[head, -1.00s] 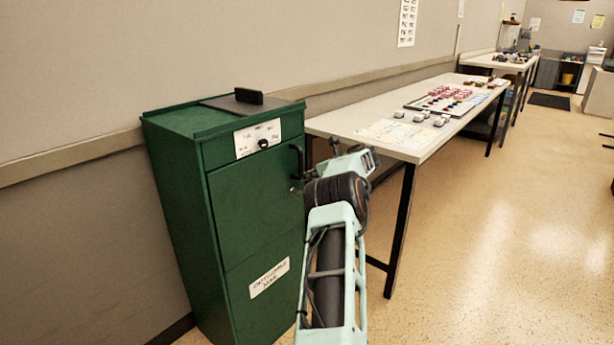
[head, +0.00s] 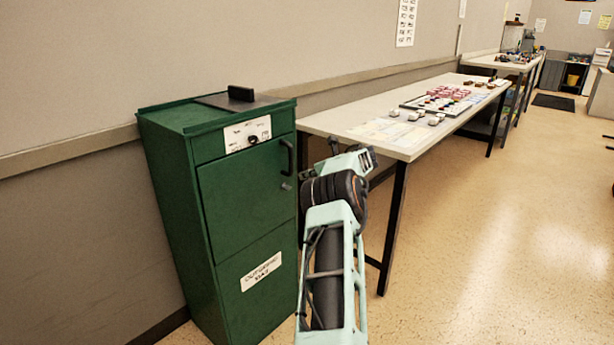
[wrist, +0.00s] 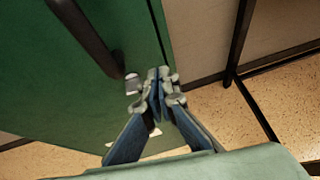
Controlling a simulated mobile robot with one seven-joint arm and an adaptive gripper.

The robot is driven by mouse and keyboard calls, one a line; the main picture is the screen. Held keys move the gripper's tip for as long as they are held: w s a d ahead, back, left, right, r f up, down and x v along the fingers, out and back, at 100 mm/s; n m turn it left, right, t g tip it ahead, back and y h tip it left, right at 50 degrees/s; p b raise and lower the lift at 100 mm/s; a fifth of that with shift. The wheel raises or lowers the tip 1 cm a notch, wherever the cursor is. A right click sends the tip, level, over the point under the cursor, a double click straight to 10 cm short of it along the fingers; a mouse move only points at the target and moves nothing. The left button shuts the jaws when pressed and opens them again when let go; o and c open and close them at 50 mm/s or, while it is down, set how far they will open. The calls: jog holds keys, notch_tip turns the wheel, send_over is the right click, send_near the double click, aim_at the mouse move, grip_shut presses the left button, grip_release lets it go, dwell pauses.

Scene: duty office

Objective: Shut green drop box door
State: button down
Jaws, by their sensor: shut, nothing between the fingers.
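The green drop box (head: 170,210) stands at the left against the wall. Its upper door (head: 245,190) looks flush, or nearly flush, with the front; a small gap cannot be ruled out. The dark bar handle (head: 287,157) is at the door's right edge, with a small silver knob (head: 286,186) below it. In the wrist view the handle (wrist: 88,38) and knob (wrist: 132,82) are just left of my gripper (wrist: 157,80). My gripper is shut and empty, close to the door's edge; contact cannot be told. In the head view its fingers are hard to make out.
A long table (head: 405,140) with papers and small items stands right of the box; its black leg (head: 393,230) is near my arm. The floor (head: 500,250) to the right is clear. A white label (head: 261,272) is on the box's lower front.

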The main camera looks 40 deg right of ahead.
jog(key=d+p+v, duration=0.1)
jog(key=v, duration=0.9)
jog(key=shift+p, duration=0.4)
